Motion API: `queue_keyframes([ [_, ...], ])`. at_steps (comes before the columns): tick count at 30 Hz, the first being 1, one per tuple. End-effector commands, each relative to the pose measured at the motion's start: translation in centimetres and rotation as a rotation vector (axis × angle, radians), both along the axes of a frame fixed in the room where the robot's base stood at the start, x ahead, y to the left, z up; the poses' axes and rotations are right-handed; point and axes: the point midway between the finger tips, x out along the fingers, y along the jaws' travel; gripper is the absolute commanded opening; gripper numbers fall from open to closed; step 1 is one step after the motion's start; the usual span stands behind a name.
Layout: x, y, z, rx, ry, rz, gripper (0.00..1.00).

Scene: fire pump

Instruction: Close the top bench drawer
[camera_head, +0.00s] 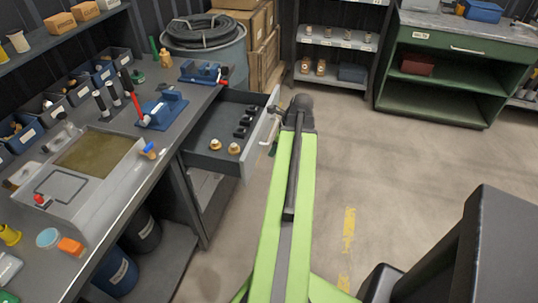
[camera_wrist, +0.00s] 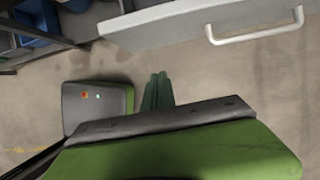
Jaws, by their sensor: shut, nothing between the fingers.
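The top bench drawer (camera_head: 215,125) stands pulled out from the grey workbench (camera_head: 170,165). Its grey front panel (camera_head: 252,150) faces right, beside the end of my green arm. In the wrist view the drawer front (camera_wrist: 165,18) crosses the top, with a pale bar handle (camera_wrist: 255,36) at the right. My gripper (camera_wrist: 158,77) shows as two dark green fingers, shut and empty, below the drawer front and left of the handle in the picture. They look apart from both. In the head view I cannot clearly make out the fingers.
The drawer holds brass fittings (camera_head: 234,149) and several black pieces (camera_head: 245,120). A blue vise-like fixture (camera_head: 200,72) and other tools sit on the bench. A hose barrel (camera_head: 207,45) stands behind the drawer.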

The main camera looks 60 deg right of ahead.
Motion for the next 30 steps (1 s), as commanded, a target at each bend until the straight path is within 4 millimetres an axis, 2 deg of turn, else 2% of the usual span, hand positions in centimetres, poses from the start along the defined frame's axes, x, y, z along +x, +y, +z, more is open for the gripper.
queue_keyframes([
  [1,0.4,0.1,-2.3,0.0,0.0,0.002,0.0],
  [10,2.8,0.9,-8.3,0.0,0.001,0.003,0.0],
  [12,4.1,1.3,-7.1,0.0,0.0,0.006,0.0],
  [18,6.2,1.9,-7.0,-0.001,0.001,0.004,0.0],
  [28,6.6,2.1,-7.0,0.0,0.0,0.003,0.0],
  [29,6.8,0.5,-7.0,0.0,0.0,0.002,0.0],
  [30,6.6,1.4,-7.0,0.0,0.0,0.003,0.0],
])
